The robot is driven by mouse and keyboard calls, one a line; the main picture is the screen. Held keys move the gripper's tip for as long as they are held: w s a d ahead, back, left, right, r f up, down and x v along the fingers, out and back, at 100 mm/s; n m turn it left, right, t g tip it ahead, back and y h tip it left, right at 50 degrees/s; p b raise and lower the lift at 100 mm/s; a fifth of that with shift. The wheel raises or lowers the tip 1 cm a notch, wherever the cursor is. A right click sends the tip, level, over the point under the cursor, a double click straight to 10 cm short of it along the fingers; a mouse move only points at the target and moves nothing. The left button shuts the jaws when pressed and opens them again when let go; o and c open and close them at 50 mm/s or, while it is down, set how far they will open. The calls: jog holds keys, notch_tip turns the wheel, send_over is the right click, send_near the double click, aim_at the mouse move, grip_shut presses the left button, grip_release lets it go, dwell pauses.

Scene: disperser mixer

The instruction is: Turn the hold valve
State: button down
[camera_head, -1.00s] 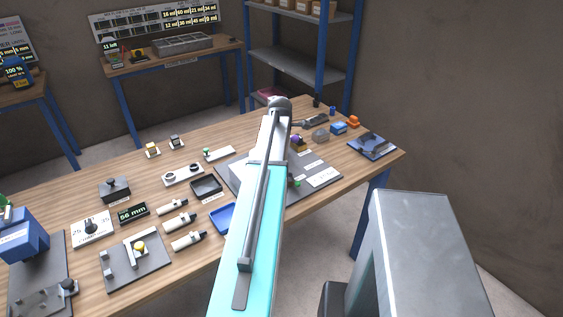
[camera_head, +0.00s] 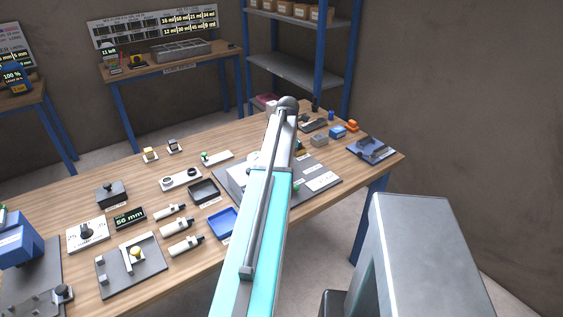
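I cannot tell for sure which part is the hold valve; no label naming it is readable. A small green knob on a white plate (camera_head: 216,158) lies at mid-table. Another green knob (camera_head: 296,188) shows on the large grey plate (camera_head: 320,180), right beside my arm. Part of that plate and whatever stands on it is hidden behind my arm. My arm reaches out over the table, its far joint near the back edge. My gripper is not visible, so I cannot see whether it is open or shut or touching anything.
The table holds a dial (camera_head: 87,234), a 56 mm display (camera_head: 130,218), several white bottles (camera_head: 174,227), a blue tray (camera_head: 222,224), a black tray (camera_head: 204,192) and a blue device (camera_head: 371,149). A shelf rack (camera_head: 290,70) stands behind. Wood between the items is clear.

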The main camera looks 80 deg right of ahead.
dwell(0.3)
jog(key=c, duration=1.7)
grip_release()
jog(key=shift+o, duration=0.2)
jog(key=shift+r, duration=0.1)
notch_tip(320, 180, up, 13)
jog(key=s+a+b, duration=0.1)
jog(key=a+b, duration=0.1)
jog(key=b, duration=0.1)
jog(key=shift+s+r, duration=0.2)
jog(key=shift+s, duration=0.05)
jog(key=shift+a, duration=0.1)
